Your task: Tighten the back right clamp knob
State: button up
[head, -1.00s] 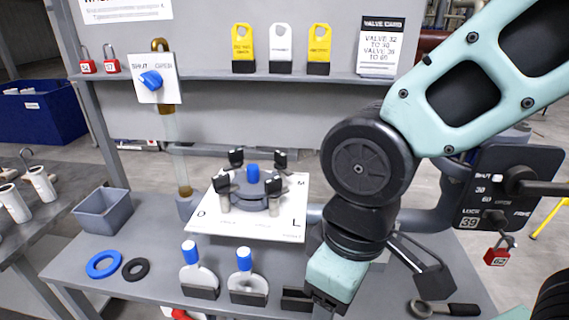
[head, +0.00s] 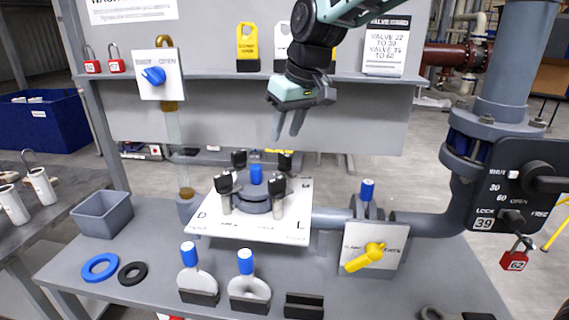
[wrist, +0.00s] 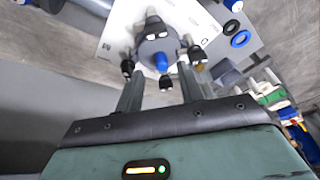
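The filter press (head: 254,203) is a round dark grey body with a blue centre cap (head: 256,174). Black clamp knobs stand around it, on a white plate (head: 215,222). The back right clamp knob (head: 285,161) is small and partly hidden behind the front right knob (head: 277,185). My gripper (head: 287,134) points down above the back right side of the press, fingers apart and empty, clear of the knobs. In the wrist view, the fingers (wrist: 158,92) spread toward the press, with a black knob near the gap between them; I cannot tell which knob.
A shelf (head: 220,76) with tags and a card runs behind the press, close to my arm. A yellow valve handle (head: 365,257) and pipe stand to the right. Blue-topped pieces (head: 247,262) stand in front. A grey bin (head: 103,214) and rings are at left.

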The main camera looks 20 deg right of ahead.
jog(key=t, duration=0.1)
send_near(285, 154)
jog(key=shift+m, duration=0.3)
jog(key=p+x, duration=0.2)
jog(key=x, duration=0.8)
jog(key=shift+h, duration=0.3)
grip_shut()
